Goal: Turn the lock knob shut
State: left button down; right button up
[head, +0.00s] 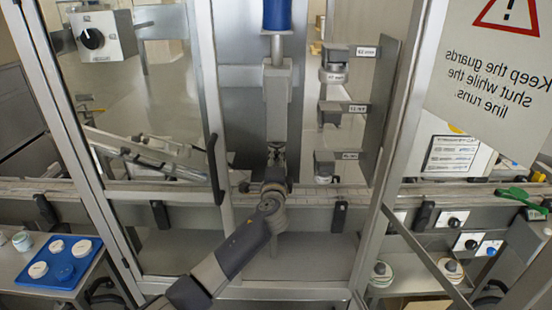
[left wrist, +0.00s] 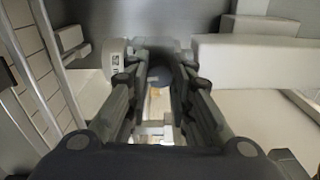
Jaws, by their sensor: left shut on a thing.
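My left gripper (head: 277,152) reaches in through the machine's frame, in the middle of the head view, just below a grey upright block (head: 277,100) under a blue cylinder (head: 277,14). In the left wrist view, the fingers of this gripper (left wrist: 160,80) are closed around a dark rounded thing (left wrist: 160,74), which looks like the lock knob. Its far side is hidden, and I cannot tell which way it is turned. My right gripper is not in view.
A metal post (head: 208,85) stands left of my arm. A bracket with several labelled units (head: 375,110) stands to the right. A grey box with a black knob (head: 92,38) is at upper left. A blue tray (head: 80,246) with white round pieces lies at lower left. A warning sign (head: 495,75) hangs at right.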

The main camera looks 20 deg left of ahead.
pick_arm(q)
jog(key=shift+m, duration=0.6)
jog(key=shift+f, duration=0.1)
jog(key=c, duration=1.4)
grip_release()
jog(key=shift+d, duration=0.1)
jog(key=shift+o, duration=0.2)
jog(key=shift+s, duration=0.1)
jog(key=v, duration=1.2)
